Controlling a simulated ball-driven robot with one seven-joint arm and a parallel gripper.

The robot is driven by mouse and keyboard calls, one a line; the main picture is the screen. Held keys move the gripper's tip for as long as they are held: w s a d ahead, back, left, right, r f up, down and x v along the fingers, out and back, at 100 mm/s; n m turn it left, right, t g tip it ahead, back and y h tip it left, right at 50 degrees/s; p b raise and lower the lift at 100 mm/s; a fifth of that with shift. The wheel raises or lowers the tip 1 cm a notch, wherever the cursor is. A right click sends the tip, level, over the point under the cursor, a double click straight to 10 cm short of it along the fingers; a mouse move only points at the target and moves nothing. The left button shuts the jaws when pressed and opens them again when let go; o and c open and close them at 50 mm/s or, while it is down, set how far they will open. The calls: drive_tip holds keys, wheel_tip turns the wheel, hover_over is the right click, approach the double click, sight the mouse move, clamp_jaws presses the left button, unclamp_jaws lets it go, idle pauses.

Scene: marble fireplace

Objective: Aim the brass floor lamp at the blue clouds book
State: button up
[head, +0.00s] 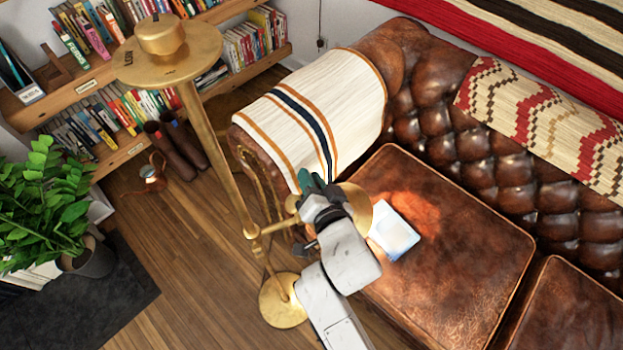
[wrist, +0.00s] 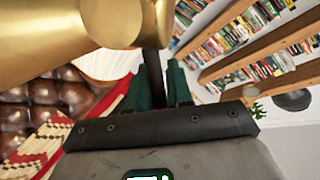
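The brass floor lamp (head: 215,140) stands at the sofa's left end, with a broad top disc, a slanting pole in this view and a round base. Its side reading head (head: 357,208) is partly hidden behind my gripper (head: 312,185). The blue clouds book (head: 395,233) lies on the leather seat just right of the head. A warm patch of light falls on the seat and reaches the book. In the wrist view, the brass head (wrist: 55,40) fills the upper left. My gripper's green fingers (wrist: 156,90) stand closely around a dark rod by the head and look shut on it.
The leather sofa (head: 450,265) fills the right side, with a striped throw (head: 300,110) over its arm. Bookshelves (head: 130,100) stand at the back left, with boots and a copper can nearby. A potted plant (head: 45,215) is at the left. Wood floor is clear left of the lamp base.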

drive_tip(key=o, duration=0.3)
drive_tip(key=v, duration=1.1)
drive_tip(key=shift+b, duration=0.35)
drive_tip(key=s+d+f+g+h, duration=0.2)
drive_tip(key=d+f+h, duration=0.15)
drive_tip(key=d, duration=0.45)
drive_tip(key=s+d+f+g+h, duration=0.25)
drive_tip(key=d+f, duration=0.25)
drive_tip(key=d, duration=0.3)
drive_tip(key=s+d+f+n+g, duration=0.1)
drive_tip(key=s+d+f+g, duration=0.1)
drive_tip(key=s+d+g, duration=0.2)
drive_tip(key=s+d+f+n+g, duration=0.1)
drive_tip(key=s+d+g, duration=0.3)
drive_tip(key=s, duration=0.6)
drive_tip(key=shift+s+d+f, duration=0.35)
drive_tip(key=shift+d+f, duration=0.25)
drive_tip(key=shift+d, duration=0.6)
